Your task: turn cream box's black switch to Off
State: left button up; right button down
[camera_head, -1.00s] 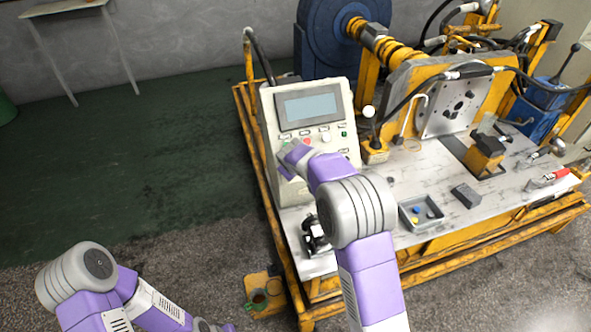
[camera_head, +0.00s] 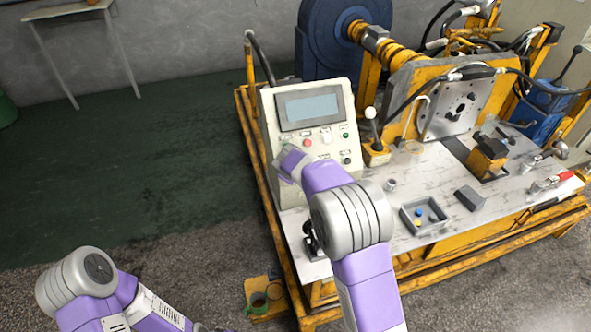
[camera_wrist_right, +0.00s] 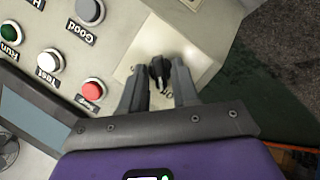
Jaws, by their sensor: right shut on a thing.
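The cream box (camera_head: 268,112) stands on the left end of the bench, with a screen and a sloped button panel. Its black switch (camera_wrist_right: 158,72) shows in the right wrist view on a pale plate near the panel's corner, beside the red button (camera_wrist_right: 92,90). My right gripper (camera_wrist_right: 159,88) is shut on the black switch, one finger on each side. In the head view my right arm hides the switch and the fingertips. The switch's Off mark cannot be read. My left arm is at the lower left of the head view, its gripper out of view.
A white-balled lever (camera_head: 370,113) stands right of the box. A grey tray (camera_head: 424,214) and a dark block (camera_head: 469,198) lie on the bench.

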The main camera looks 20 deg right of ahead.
jog(key=c, duration=1.1)
grip_release()
jog(key=shift+c, duration=0.2)
jog(key=p+v, duration=0.1)
jog(key=v, duration=0.6)
jog(key=shift+s+r, duration=0.15)
jog(key=shift+r, duration=0.1)
